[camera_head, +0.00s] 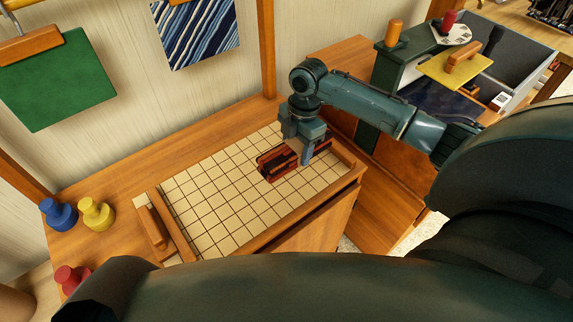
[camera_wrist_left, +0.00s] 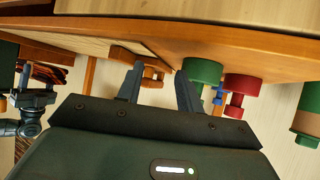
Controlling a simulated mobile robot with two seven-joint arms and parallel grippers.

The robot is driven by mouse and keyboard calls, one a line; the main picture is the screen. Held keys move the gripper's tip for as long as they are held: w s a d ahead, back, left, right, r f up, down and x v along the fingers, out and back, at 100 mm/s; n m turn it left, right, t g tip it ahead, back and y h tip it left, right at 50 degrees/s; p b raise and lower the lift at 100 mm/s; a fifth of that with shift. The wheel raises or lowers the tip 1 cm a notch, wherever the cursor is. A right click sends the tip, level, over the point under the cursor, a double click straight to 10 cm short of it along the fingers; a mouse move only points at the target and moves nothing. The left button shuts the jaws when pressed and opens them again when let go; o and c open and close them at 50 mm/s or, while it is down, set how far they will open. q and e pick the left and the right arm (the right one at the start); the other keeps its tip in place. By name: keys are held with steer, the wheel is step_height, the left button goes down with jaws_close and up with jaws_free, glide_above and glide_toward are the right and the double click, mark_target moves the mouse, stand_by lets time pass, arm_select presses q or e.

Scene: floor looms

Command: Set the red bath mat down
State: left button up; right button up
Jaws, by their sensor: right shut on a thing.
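The red bath mat (camera_head: 278,163) is dark red with dark bands. It is at the right half of the tiled tray (camera_head: 215,195), at or just above the tiles; I cannot tell if it touches them. My right gripper (camera_head: 298,148) points down over it and is shut on it, hiding its middle. The mat also shows at the left of the left wrist view (camera_wrist_left: 48,73), beside my right gripper (camera_wrist_left: 32,100). My left gripper (camera_wrist_left: 158,92) is open and empty in its wrist view, its fingers apart.
Blue (camera_head: 58,214), yellow (camera_head: 96,212) and red (camera_head: 72,278) knobbed pieces stand on the wooden top at left. A green cloth (camera_head: 45,82) and a striped cloth (camera_head: 195,32) hang behind. A grey bin (camera_head: 520,50) with a yellow board (camera_head: 455,70) is at right. The tray's left half is clear.

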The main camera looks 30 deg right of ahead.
mark_target(296, 166)
steer(key=shift+f, duration=3.5)
steer(key=shift+f, duration=0.15)
steer(key=o, duration=1.2)
steer(key=r, duration=0.4)
steer(key=d+r, duration=0.1)
steer(key=r, duration=0.7)
steer(key=shift+w+d+r, duration=0.1)
steer(key=shift+d, duration=0.1)
